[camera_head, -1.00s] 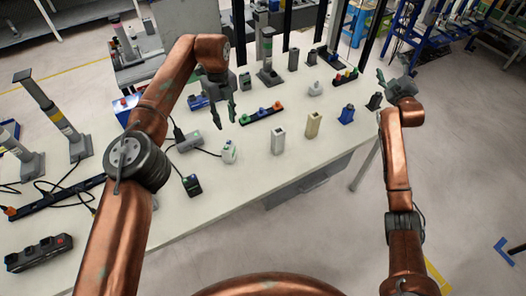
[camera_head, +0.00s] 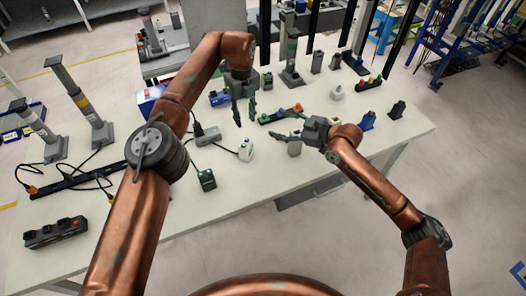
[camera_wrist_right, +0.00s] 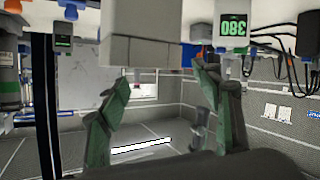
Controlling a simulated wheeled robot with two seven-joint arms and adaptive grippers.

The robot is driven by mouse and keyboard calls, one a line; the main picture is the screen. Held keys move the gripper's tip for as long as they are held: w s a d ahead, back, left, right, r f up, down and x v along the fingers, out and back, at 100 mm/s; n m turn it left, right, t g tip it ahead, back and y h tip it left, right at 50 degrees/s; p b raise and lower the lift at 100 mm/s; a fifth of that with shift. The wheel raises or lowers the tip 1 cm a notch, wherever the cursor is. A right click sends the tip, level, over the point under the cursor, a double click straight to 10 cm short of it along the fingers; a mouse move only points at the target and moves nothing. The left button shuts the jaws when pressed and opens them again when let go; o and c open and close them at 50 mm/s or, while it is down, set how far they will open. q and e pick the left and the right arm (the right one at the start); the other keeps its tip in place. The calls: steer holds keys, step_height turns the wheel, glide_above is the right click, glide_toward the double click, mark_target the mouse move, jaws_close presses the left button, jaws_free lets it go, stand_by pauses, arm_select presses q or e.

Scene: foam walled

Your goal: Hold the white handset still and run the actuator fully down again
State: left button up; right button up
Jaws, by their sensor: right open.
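The white handset (camera_head: 246,149) stands on the table in the head view, below the left gripper and left of the right one. In the right wrist view, where the scene hangs upside down, a white device (camera_wrist_right: 232,30) shows a lit green display. My left gripper (camera_head: 245,119) points down with its fingers apart, above and behind the handset, empty. My right gripper (camera_head: 279,126) reaches in from the right, open, fingers toward the handset but apart from it. Tall grey columns (camera_head: 78,98) stand at the left; I cannot tell which is the actuator.
A pale block (camera_head: 294,147) is close by the right gripper; a block also shows above its fingers in the wrist view (camera_wrist_right: 140,40). The table's front right is clear.

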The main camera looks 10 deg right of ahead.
mark_target(251, 151)
steer(key=s+a+f+g, duration=0.1)
steer(key=s+a+f, duration=0.1)
steer(key=s+a+f+g+y, duration=0.1)
steer(key=s+a+f, duration=0.1)
steer(key=a, duration=0.1)
steer(key=s+a+f+g, duration=0.1)
steer(key=s+a+f, duration=0.1)
steer(key=f, duration=0.1)
steer(key=shift+a+f+y, duration=0.1)
steer(key=shift+a+y, duration=0.1)
steer(key=shift+y, duration=0.2)
steer(key=shift+w+a+f+m, duration=0.1)
steer(key=shift+a+f+m, duration=0.15)
steer(key=shift+m, duration=0.05)
steer(key=shift+x, duration=3.6)
steer(key=c, duration=1.3)
arm_select(q)
jaws_close()
